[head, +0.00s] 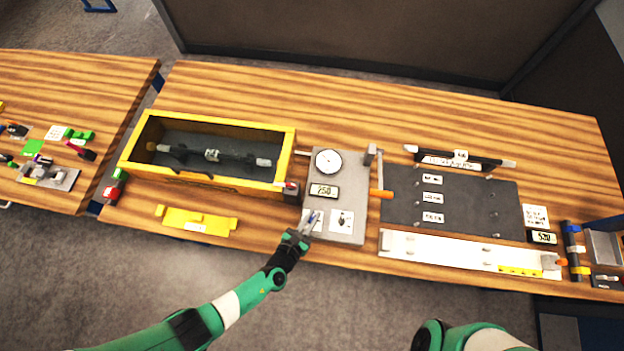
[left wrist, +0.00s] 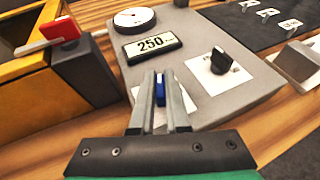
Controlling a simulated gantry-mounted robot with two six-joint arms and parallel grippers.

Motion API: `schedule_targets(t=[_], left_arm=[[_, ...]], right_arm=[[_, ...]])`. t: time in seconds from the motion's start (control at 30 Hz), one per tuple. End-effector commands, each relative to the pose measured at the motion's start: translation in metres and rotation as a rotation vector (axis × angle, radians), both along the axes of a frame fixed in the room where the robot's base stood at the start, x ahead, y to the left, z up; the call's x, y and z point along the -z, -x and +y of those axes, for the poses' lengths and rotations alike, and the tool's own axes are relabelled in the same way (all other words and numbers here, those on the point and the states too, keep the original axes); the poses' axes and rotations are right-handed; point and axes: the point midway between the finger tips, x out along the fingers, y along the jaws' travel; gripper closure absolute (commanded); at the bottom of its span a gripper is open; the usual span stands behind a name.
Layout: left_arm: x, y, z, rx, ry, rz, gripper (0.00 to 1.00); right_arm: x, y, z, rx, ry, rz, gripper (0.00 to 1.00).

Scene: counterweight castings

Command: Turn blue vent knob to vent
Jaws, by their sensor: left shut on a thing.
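The blue vent knob (left wrist: 160,92) stands on a white label plate at the front left of the grey panel box (head: 344,188). My left gripper (head: 304,222) has come down over it from the front. In the left wrist view the two fingers of my left gripper (left wrist: 160,95) are shut on the blue knob, one on each side. The fingers hide much of the knob's label, so its pointed setting cannot be read. My right gripper is out of frame; only a part of my right arm shows at the bottom of the head view.
A black knob (left wrist: 220,62) stands right of the blue one. Behind are a display reading 250 (left wrist: 152,47) and a round gauge (head: 328,162). A yellow box (head: 285,152) with a red-handled part (left wrist: 60,28) is left. A dark plate (head: 400,215) lies right.

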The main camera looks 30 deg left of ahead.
Motion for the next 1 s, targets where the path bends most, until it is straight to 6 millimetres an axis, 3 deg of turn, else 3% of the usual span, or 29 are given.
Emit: schedule_targets(t=[0.43,1.0], left_arm=[[-0.001,-0.004,-0.001,-0.297,-0.002,-0.011,1.0],[-0.002,-0.002,0.0,-0.368,-0.004,-0.007,1.0]], right_arm=[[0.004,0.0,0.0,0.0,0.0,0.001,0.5],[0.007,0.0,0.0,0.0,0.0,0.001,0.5]])
